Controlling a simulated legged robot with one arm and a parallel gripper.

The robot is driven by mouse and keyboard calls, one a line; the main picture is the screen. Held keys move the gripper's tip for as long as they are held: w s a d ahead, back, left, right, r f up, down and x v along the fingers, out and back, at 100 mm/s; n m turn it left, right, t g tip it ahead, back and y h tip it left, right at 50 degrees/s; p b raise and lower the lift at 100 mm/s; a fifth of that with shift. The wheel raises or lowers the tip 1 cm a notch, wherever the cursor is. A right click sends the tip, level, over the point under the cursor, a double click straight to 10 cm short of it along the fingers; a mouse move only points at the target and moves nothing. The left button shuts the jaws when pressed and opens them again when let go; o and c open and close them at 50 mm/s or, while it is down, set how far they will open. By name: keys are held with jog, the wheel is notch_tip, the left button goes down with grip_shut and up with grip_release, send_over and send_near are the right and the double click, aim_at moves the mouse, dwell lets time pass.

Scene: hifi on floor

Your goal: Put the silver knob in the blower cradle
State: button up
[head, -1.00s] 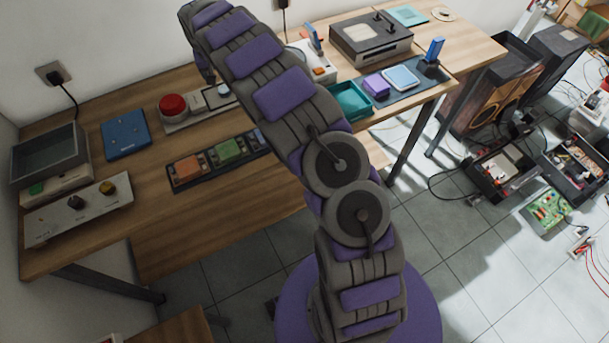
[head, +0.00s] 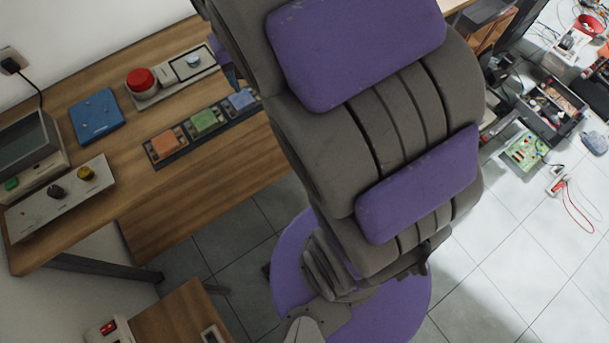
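A small round silvery knob-like piece (head: 193,61) sits on a pale plate at the back of the wooden bench; I take it for the silver knob, but it is small. My arm fills the middle of the head view. A purple and grey part near its far end shows just right of that piece, partly behind the arm. My gripper's fingers cannot be made out, nor whether they hold anything. I cannot identify the blower cradle; my arm covers the right part of the bench.
A red button (head: 141,81) shares the pale plate. A blue box (head: 97,116), a strip of coloured blocks (head: 204,121) and a panel with dark and yellow knobs (head: 70,185) stand on the bench. Electronics and wires lie on the floor at right.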

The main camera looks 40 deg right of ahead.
jog(key=s+a+f+n+g, duration=0.1)
jog(key=s+a, duration=0.1)
jog(key=s, duration=1)
jog(key=s+a+f+n+g+y, duration=0.1)
jog(key=s+a, duration=0.1)
jog(key=s, duration=1)
jog(key=shift+f, duration=0.4)
